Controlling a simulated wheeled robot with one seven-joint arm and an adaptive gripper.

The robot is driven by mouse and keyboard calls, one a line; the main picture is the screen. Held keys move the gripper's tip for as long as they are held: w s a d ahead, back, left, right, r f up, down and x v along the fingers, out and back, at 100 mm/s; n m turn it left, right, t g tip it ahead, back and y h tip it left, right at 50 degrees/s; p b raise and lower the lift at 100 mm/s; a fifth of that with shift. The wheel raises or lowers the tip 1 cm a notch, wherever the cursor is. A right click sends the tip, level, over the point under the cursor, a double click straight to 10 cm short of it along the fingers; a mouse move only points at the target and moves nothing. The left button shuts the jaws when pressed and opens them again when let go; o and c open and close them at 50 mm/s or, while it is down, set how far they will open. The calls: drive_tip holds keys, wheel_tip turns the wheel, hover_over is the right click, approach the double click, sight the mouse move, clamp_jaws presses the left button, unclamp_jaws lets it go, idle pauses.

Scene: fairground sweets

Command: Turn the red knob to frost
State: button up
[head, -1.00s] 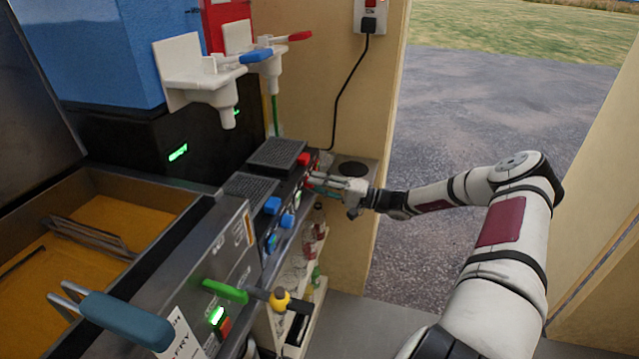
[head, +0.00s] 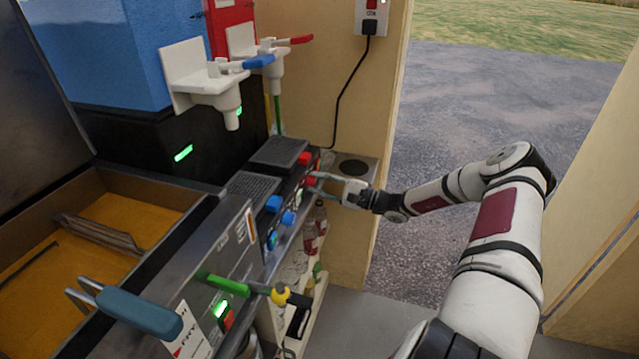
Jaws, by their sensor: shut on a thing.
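The slush machine's front panel has a red upper control (head: 305,158) and, just below it, a lower red knob (head: 310,182). My gripper (head: 319,180) reaches in from the right at the lower red knob and is shut on it. Its fingers partly cover the knob. The markings around the knob, frost included, are too small to read, so I cannot tell where it points.
Blue controls (head: 288,218) sit nearer me on the same panel. White dispensers with a blue lever (head: 258,62) and a red lever (head: 295,40) hang above the drip grates (head: 278,153). A fryer with a green lever (head: 228,286) is in front; bottles (head: 311,237) stand below.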

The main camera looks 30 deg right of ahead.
drive_tip(key=shift+m, duration=0.3)
drive_tip(key=o, duration=1.2)
drive_tip(key=shift+c, duration=0.2)
drive_tip(key=v, duration=1.2)
drive_tip(key=shift+r, duration=0.1)
